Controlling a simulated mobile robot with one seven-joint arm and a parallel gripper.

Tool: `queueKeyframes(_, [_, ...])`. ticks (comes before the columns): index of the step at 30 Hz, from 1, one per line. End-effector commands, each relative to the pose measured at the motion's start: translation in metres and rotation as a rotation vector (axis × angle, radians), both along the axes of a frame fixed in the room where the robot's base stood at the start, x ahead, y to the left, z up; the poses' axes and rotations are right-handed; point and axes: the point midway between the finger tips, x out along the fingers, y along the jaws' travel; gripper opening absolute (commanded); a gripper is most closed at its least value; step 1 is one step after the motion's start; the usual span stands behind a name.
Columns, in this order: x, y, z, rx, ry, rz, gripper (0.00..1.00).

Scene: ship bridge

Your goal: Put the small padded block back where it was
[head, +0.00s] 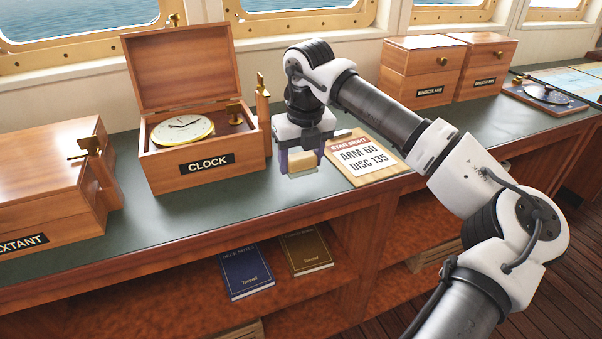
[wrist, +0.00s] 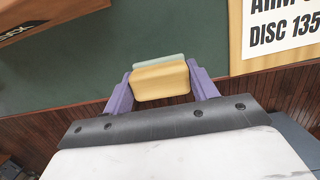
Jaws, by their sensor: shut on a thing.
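My gripper (head: 301,162) is shut on the small padded block (head: 302,165). The block is tan with a pale green layer along one edge. In the wrist view the block (wrist: 161,82) sits between the two purple fingers of my gripper (wrist: 161,85). It is held near the front edge of the green counter top, to the right of the clock box. The open wooden clock box (head: 196,158) has its lid up and holds a round clock (head: 183,130). A small dark and brass piece (head: 234,114) shows in the box's right part.
A star sight card (head: 365,157) lies right of my gripper. A closed sextant box (head: 48,185) stands at left, and two binoculars boxes (head: 421,72) stand at the back right. Two books (head: 246,272) lie on the shelf below. The green counter (head: 150,228) is bare in front.

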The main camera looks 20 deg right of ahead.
Motion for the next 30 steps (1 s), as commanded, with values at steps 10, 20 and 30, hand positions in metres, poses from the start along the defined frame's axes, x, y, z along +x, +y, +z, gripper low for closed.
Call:
queueKeyframes(10, [0.0,0.0,-0.04,0.002,0.001,0.0,0.33])
queueKeyframes(20, [0.0,0.0,-0.046,0.0,-0.001,0.0,0.33])
queueKeyframes(30, [0.0,0.0,-0.047,0.0,-0.001,0.0,0.8])
